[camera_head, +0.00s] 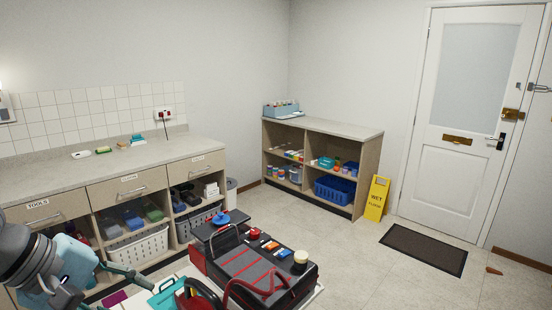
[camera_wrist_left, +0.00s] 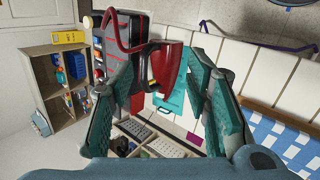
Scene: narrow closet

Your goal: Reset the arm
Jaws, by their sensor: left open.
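My left arm comes in at the lower left of the head view, grey with teal parts. Its gripper (camera_head: 118,284) is over the near side of the room, close to the cabinet's baskets. In the left wrist view my left gripper (camera_wrist_left: 166,75) shows two teal fingers spread wide apart. A red piece (camera_wrist_left: 168,70) and a teal item (camera_wrist_left: 173,103) appear between the fingers, beyond them; I see no contact with either. Nothing is clearly held. My right gripper is not in view.
A black and red cart (camera_head: 265,275) with small items on top stands just right of my left gripper. A drawer cabinet (camera_head: 115,190) lines the left wall. A shelf unit (camera_head: 372,148), a yellow wet-floor sign (camera_head: 376,198) and a dark mat (camera_head: 425,248) stand farther off. Floor at right is mostly clear.

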